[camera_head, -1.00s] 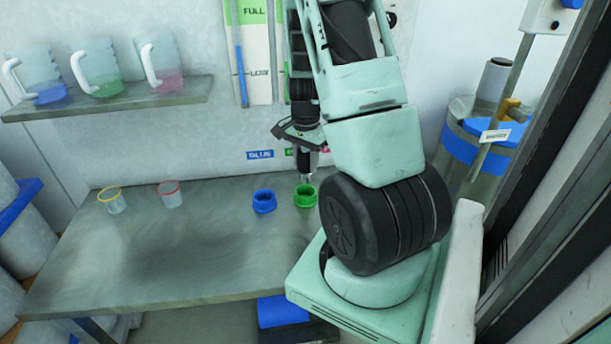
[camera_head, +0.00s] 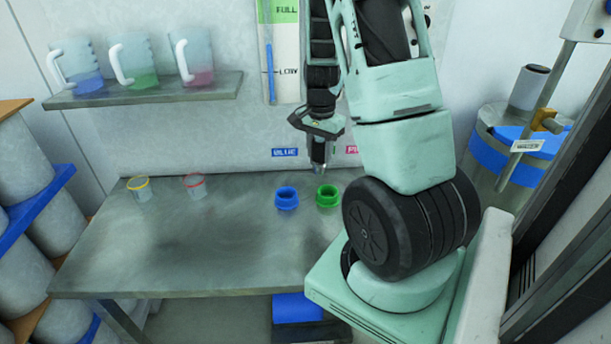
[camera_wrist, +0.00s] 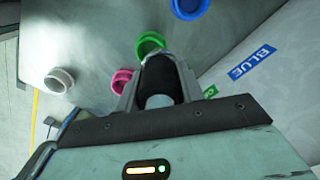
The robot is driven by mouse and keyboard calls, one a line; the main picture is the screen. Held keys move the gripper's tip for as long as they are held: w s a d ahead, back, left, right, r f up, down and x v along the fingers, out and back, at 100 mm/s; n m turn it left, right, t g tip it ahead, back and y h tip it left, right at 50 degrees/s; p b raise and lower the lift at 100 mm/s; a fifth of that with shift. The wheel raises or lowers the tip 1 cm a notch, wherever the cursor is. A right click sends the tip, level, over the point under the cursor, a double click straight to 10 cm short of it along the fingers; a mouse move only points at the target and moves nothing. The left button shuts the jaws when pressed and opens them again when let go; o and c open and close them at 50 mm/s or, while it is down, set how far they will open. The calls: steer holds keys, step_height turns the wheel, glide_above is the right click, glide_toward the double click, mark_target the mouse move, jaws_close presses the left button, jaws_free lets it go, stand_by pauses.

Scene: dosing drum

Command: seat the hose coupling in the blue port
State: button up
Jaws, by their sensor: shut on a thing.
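My gripper (camera_head: 318,150) is shut on the hose coupling, a dark cylinder with a grey metal tip (camera_head: 318,168); it also shows between the fingers in the wrist view (camera_wrist: 160,82). The coupling hangs roughly upright above the table, its tip behind and slightly left of the green port in the head view. The blue port (camera_head: 286,198) is an open blue ring on the table, left of the coupling and apart from it. In the wrist view the blue port (camera_wrist: 188,7) is cut by the top edge. The coupling's far end overlaps the green port there.
The green port (camera_head: 327,196) stands right of the blue one. A pink port (camera_wrist: 122,80) and a whitish port (camera_wrist: 60,80) show in the wrist view. Two cups (camera_head: 139,189) stand on the table's left. A shelf (camera_head: 150,93) holds jugs. The table's middle is clear.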

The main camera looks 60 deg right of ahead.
steer(key=w+a+n+p, duration=0.2)
steer(key=w+a+n, duration=0.2)
steer(key=w+a, duration=0.25)
steer(key=shift+n, duration=0.3)
steer(key=shift+w+d+f+b, duration=0.1)
steer(key=shift+w+f+b, duration=0.05)
steer(key=shift+f+b, duration=1.1)
steer(key=shift+w+d+f+b, duration=0.1)
steer(key=shift+f+b, duration=0.9)
steer(key=shift+f, duration=0.4)
steer(key=shift+f, duration=0.5)
steer(key=shift+f+b, duration=0.5)
steer(key=shift+b, duration=0.05)
steer(key=shift+f, duration=0.15)
steer(key=shift+f+b, duration=0.8)
steer(key=shift+f, duration=0.15)
steer(key=o, duration=1.3)
steer(key=shift+c, duration=0.2)
